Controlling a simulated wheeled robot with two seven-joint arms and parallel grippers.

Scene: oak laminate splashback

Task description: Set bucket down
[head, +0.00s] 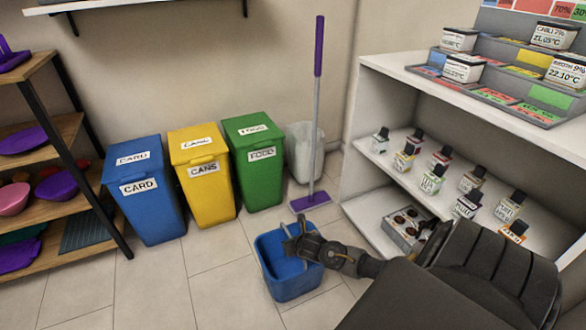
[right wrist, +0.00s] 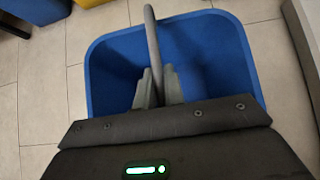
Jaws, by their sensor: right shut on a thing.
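A blue bucket (head: 290,280) with a grey handle is low in the middle of the head view, over the tiled floor. My right gripper (head: 305,247) is at the top of the bucket, shut on its handle. In the right wrist view the blue bucket (right wrist: 225,60) opens below the gripper, and the handle (right wrist: 152,40) runs up from between the fingers (right wrist: 158,88). The inside looks empty where I can see it. I cannot tell whether its base touches the floor. My left gripper is not in view.
Blue card (head: 145,205), yellow cans (head: 203,190) and green food (head: 257,180) bins line the wall. A purple mop (head: 311,200) leans by a pale bin (head: 302,150). White shelving (head: 385,170) with small jars stands right. Floor tiles (head: 205,290) left of the bucket are clear.

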